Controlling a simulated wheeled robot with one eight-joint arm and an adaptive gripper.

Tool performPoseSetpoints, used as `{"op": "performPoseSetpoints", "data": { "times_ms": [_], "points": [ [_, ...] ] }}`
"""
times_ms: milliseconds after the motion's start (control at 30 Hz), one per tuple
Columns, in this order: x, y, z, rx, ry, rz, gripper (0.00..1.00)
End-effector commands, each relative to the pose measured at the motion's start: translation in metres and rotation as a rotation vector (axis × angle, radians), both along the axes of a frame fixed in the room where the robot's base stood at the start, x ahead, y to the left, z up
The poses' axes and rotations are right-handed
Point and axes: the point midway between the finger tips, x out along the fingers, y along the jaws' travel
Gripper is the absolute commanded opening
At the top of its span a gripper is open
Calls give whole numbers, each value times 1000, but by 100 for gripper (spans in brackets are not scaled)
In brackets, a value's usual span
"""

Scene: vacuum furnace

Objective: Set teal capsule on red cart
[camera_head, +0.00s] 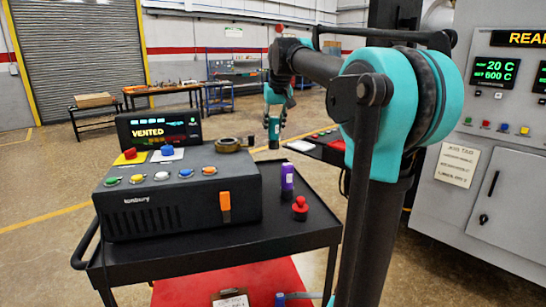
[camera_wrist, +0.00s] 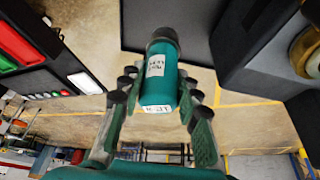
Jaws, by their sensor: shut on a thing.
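The teal capsule (camera_wrist: 160,88) is a cylinder with a dark grey cap and white labels. My gripper (camera_wrist: 156,98) is shut on it, with a finger on each side, in the wrist view. In the head view the capsule (camera_head: 274,131) hangs upright below my gripper (camera_head: 275,108), in the air beyond the near cart.
On the cart stand a dark instrument box (camera_head: 180,200), a purple bottle (camera_head: 287,181) and a red knobbed piece (camera_head: 300,208). The top's front right corner is bare. A black bench with red pads (camera_head: 325,139) lies behind, and a grey furnace cabinet (camera_head: 490,180) stands at right.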

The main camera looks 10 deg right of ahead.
Motion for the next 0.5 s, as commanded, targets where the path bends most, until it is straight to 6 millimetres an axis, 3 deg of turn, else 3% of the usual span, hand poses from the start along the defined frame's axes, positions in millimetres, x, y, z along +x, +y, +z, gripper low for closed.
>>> {"op": "performPoseSetpoints", "data": {
  "times_ms": [200,500],
  "points": [
    [0,0,-49,0,0,0,0],
    [0,0,-75,0,0,0,0]
  ]
}}
